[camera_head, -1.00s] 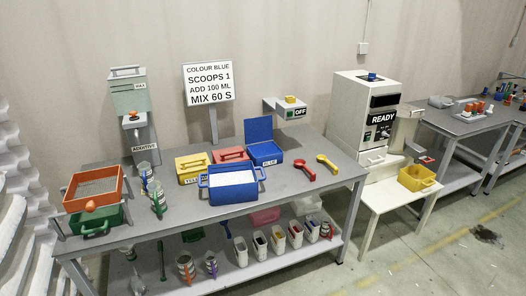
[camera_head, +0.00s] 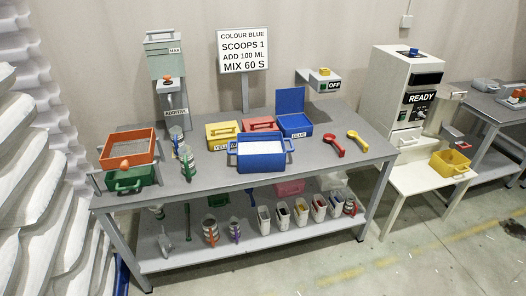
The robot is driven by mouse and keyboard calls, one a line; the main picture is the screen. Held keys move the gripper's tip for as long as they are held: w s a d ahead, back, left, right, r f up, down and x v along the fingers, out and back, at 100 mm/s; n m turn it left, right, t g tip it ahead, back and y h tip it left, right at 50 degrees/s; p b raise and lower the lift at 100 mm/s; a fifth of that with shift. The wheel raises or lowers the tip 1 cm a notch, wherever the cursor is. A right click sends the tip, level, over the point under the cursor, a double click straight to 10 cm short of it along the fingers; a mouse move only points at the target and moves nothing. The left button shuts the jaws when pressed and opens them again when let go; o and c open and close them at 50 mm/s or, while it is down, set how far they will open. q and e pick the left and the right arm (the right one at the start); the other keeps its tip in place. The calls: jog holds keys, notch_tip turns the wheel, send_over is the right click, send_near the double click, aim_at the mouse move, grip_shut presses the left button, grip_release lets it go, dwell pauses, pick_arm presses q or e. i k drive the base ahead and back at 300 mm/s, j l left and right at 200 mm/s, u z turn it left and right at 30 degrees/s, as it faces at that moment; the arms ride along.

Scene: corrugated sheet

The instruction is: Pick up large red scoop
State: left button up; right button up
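The large red scoop (camera_head: 336,143) lies on the grey table (camera_head: 340,170), right of the blue boxes. A yellow scoop (camera_head: 358,140) lies just to its right, apart from it. Neither of my grippers shows in the head view, and nothing touches the red scoop.
A blue tub (camera_head: 261,164) of white material sits at the table's front middle. Behind it are yellow (camera_head: 222,144), red (camera_head: 259,124) and open blue (camera_head: 295,132) boxes. An orange sieve (camera_head: 127,147) is at the left. Floor in front is clear.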

aim_at(329, 137)
jog(key=i+l+u, duration=0.1)
jog(key=i+l, duration=0.4)
jog(key=i+l+u, duration=0.1)
jog(key=i+l, duration=0.4)
jog(key=i+l+u, duration=0.1)
jog(key=i+l, duration=0.35)
jog(key=i+l+u, duration=0.1)
jog(key=i+l, duration=0.35)
jog(key=l, duration=0.25)
